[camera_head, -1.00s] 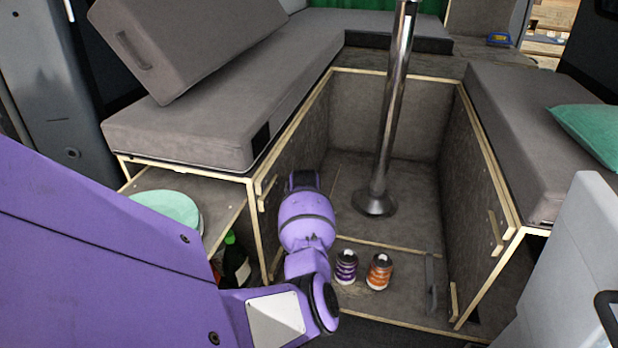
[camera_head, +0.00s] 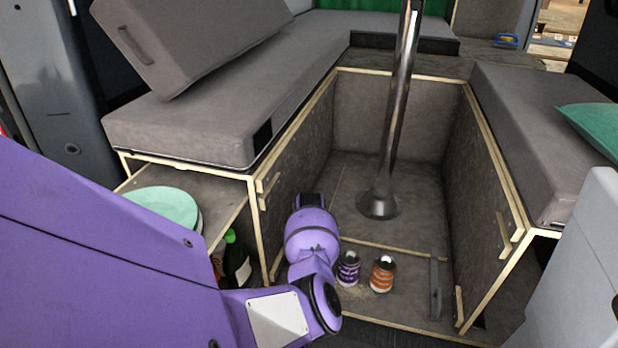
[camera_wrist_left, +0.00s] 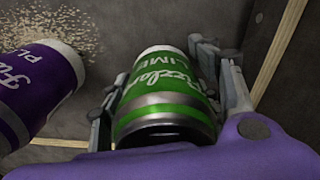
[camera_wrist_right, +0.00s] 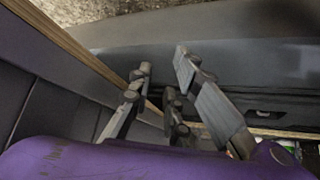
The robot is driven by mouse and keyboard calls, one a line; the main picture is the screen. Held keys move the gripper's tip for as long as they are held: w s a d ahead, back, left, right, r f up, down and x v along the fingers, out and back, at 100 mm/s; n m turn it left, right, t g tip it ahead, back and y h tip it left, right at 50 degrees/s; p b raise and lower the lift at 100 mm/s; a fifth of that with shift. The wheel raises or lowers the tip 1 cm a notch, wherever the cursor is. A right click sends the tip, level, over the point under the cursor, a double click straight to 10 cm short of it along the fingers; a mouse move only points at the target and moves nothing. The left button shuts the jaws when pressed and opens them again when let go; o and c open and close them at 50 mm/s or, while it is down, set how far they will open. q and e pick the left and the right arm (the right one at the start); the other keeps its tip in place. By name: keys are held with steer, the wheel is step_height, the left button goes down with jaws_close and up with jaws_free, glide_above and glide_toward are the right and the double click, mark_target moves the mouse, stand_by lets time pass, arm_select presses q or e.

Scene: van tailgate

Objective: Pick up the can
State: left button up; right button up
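A green lime can (camera_wrist_left: 162,95) lies between the fingers of my left gripper (camera_wrist_left: 158,75) in the left wrist view. The fingers are close along both sides; I cannot tell whether they press on it. In the head view my purple left arm (camera_head: 312,232) reaches down into the floor well and hides the green can and gripper. A purple can (camera_head: 348,269) and an orange can (camera_head: 382,274) stand on the well floor just right of the arm. The purple can also shows at left in the left wrist view (camera_wrist_left: 38,85). My right gripper (camera_wrist_right: 162,75) is open and empty.
A metal pole (camera_head: 393,120) rises from the well floor behind the cans. Wood-edged bench walls enclose the well. Green plates (camera_head: 165,206) and a dark bottle (camera_head: 236,262) sit in the left shelf. Free floor lies between the cans and pole.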

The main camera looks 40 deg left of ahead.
arm_select(q)
steer(key=c, duration=1.1)
steer(key=shift+r, duration=0.1)
